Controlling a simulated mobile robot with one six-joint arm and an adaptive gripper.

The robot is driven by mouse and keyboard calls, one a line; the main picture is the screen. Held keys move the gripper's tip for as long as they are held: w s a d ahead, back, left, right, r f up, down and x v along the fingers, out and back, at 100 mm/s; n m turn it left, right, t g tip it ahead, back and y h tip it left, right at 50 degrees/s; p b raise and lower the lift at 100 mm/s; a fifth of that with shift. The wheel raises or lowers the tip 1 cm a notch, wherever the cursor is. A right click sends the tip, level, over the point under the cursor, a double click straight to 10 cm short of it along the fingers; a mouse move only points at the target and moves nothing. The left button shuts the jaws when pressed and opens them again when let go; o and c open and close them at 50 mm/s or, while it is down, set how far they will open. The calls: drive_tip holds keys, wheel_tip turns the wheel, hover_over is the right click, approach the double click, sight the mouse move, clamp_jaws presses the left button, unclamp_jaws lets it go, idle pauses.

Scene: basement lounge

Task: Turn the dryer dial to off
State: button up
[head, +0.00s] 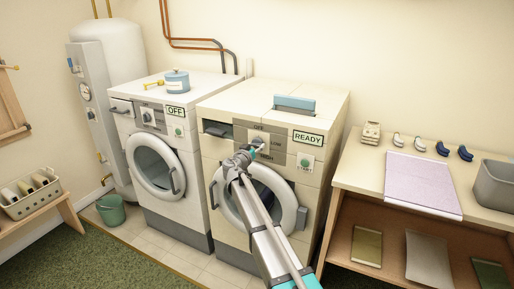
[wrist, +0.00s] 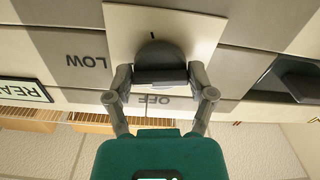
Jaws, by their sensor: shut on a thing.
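The dryer (head: 225,178) is the right-hand white machine, with a READY sign (head: 307,137) and OFF, LOW and HIGH labels around its dial. The wrist view is upside down and shows the dark rounded dial (wrist: 156,52) on a pale square plate (wrist: 200,28). A short dark mark shows just above the dial there, on the side away from the OFF label (wrist: 152,99). The LOW label (wrist: 86,61) is at left. My gripper (wrist: 160,77) is shut on the dial, one finger on each side.
A washer (head: 128,108) with an OFF sign stands left of the dryer. The dryer's round door (head: 292,205) is below my gripper. A START button (head: 304,162) is right of the dial. A wooden bench (head: 365,160) with several items stands at right.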

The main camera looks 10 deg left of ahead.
drive_tip(key=shift+d, duration=0.2)
drive_tip(key=shift+a, duration=0.1)
drive_tip(key=shift+n, duration=0.3)
drive_tip(key=n, duration=1)
drive_tip(key=shift+r+n, duration=0.1)
drive_tip(key=shift+n, duration=0.3)
drive_tip(key=n, duration=0.4)
drive_tip(key=shift+r+n, duration=0.1)
drive_tip(key=shift+n, duration=0.2)
drive_tip(key=o, duration=1.1)
